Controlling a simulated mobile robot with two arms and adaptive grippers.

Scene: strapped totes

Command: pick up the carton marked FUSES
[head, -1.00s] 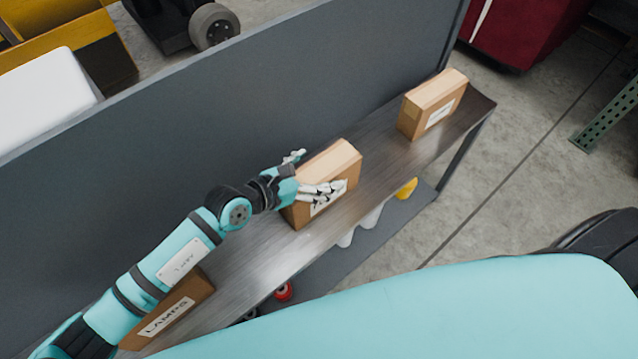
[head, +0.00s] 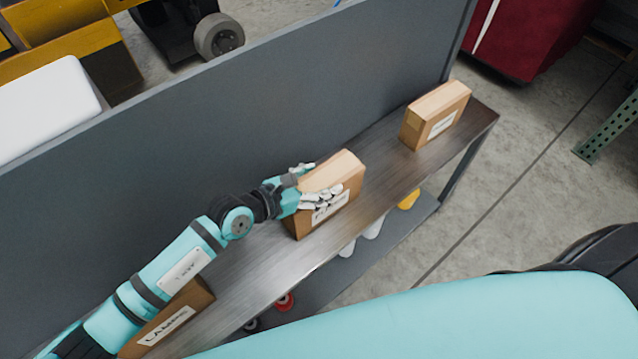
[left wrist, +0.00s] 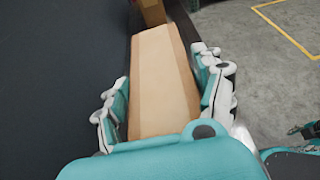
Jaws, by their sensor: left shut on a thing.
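My left gripper (head: 318,187) is shut on the middle carton (head: 303,226), a brown box on the shelf. Its fingers lie along the box's front and back faces. The white label on this carton is partly covered by the fingers, so I cannot read its word. In the left wrist view the carton (left wrist: 160,80) stands between the two fingers, which touch or nearly touch its sides. I cannot tell whether it is off the shelf.
A carton marked LAMPS (head: 165,328) stands at the near left, partly behind my left arm. Another labelled carton (head: 436,115) stands at the shelf's far right end; its word is too small to read. A grey panel (head: 230,130) runs behind the shelf (head: 385,175). Small items sit on the lower shelf.

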